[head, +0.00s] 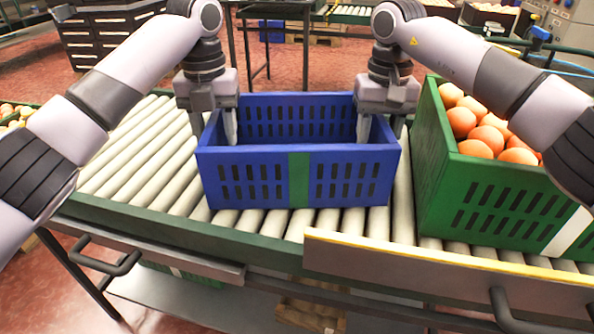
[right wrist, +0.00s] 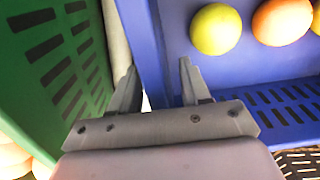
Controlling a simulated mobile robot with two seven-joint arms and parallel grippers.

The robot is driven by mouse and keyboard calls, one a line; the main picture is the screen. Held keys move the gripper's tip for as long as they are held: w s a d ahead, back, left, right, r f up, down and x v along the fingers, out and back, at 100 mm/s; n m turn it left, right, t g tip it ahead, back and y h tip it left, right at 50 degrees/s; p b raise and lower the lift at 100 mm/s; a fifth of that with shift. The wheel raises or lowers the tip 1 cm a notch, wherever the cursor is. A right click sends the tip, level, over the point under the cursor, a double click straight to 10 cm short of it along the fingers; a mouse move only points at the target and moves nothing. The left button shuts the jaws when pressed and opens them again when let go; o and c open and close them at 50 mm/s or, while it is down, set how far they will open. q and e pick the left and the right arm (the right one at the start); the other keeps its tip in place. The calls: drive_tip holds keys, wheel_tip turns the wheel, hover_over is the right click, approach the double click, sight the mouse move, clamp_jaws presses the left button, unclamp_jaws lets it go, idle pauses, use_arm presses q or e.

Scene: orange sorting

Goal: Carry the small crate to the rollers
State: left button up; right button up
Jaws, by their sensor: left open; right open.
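The small blue crate (head: 248,168), with a green stripe on its front, sits upright on the rollers (head: 140,157). My left gripper (head: 213,130) is open at the crate's left end wall, one finger inside and one outside. My right gripper (head: 380,130) is open at the right end wall in the same way. In the right wrist view the blue wall of the crate (right wrist: 148,50) passes between the open fingers (right wrist: 158,78). A yellow-green fruit (right wrist: 215,29) and an orange one (right wrist: 282,21) lie inside. The head view hides the crate's floor.
A green crate (head: 510,205) full of oranges (head: 484,138) stands close on the right, near my right gripper. Rollers to the left of the blue crate are bare. A yellow-topped rail (head: 430,262) runs along the front right edge.

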use_arm(q)
wheel_tip(320, 180, up, 11)
drive_tip(key=shift+f, duration=0.1)
use_arm(e)
wheel_tip(320, 180, up, 12)
drive_tip(key=shift+r, duration=0.1)
idle(0.5)
idle(0.4)
